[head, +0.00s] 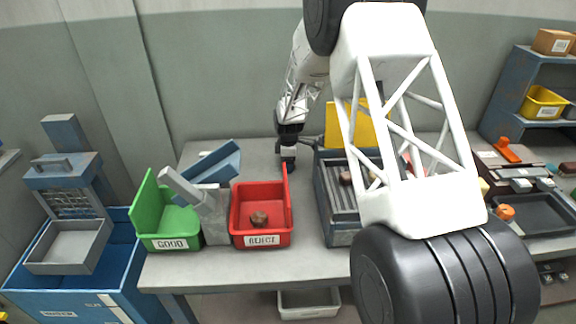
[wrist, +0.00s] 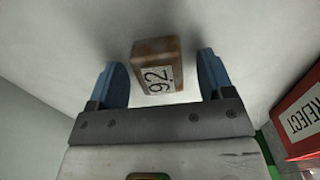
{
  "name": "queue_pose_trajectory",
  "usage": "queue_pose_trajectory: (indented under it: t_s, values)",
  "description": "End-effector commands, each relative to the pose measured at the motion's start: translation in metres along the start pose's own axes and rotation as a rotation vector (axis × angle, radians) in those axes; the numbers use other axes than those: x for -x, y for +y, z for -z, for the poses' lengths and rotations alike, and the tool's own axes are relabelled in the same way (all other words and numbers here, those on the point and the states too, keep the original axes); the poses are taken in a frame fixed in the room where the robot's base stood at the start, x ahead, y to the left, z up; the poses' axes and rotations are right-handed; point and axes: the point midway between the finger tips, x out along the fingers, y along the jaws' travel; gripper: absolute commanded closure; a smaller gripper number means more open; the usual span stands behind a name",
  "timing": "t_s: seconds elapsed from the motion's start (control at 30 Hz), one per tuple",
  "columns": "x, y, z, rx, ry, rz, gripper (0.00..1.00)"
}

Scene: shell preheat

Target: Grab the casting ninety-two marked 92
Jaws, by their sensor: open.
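The casting marked 92 (wrist: 145,52) is a brown block with a white label reading "92", in the upper middle of the wrist view. My gripper (wrist: 159,62) is open, with one blue finger on each side of the casting. Gaps show between the casting and both fingers. In the head view my gripper (head: 288,163) points down at the grey table, just behind the red bin. I cannot make out the casting there; the gripper or the bin's wall may hide it.
The red REJECT bin (head: 262,241) holds a brown lump and stands close in front of my gripper. A green GOOD bin (head: 170,243) and a blue-grey angled chute (head: 215,162) are to the left. A dark ribbed machine (head: 338,215) stands to the right.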

Motion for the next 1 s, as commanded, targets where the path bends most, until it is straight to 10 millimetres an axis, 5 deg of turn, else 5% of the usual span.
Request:
queue_pose_trajectory:
  t_s: [0.6, 1.0]
  values:
    - [-0.0031, 0.0001, 0.0001, 0.0, 0.0, -0.001, 0.26]
    - [-0.0028, 0.0002, 0.0001, 0.0, 0.0, -0.001, 0.81]
